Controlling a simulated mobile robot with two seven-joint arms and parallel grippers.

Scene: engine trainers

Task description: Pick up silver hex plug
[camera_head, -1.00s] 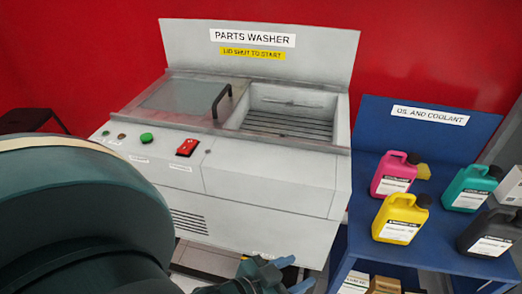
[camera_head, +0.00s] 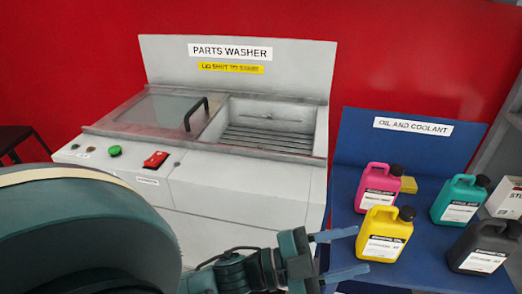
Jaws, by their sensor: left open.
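I cannot make out a silver hex plug in this view. A small thin item (camera_head: 268,117) lies against the back wall inside the parts washer's basin, too small to identify. My left gripper (camera_head: 361,250) is at the bottom, right of centre. Its two blue fingers are spread apart, point right and show nothing between them. They overlap the left front edge of the oil and coolant stand in the picture, close to the yellow bottle. My right gripper is out of view.
The parts washer (camera_head: 240,190) has a dark-handled glass lid (camera_head: 165,109) beside its open slatted basin. The blue stand (camera_head: 345,205) holds a pink bottle (camera_head: 377,188), a yellow bottle (camera_head: 383,236), a green bottle (camera_head: 458,201) and a black bottle (camera_head: 482,249). A yellow item (camera_head: 408,185) sits behind.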

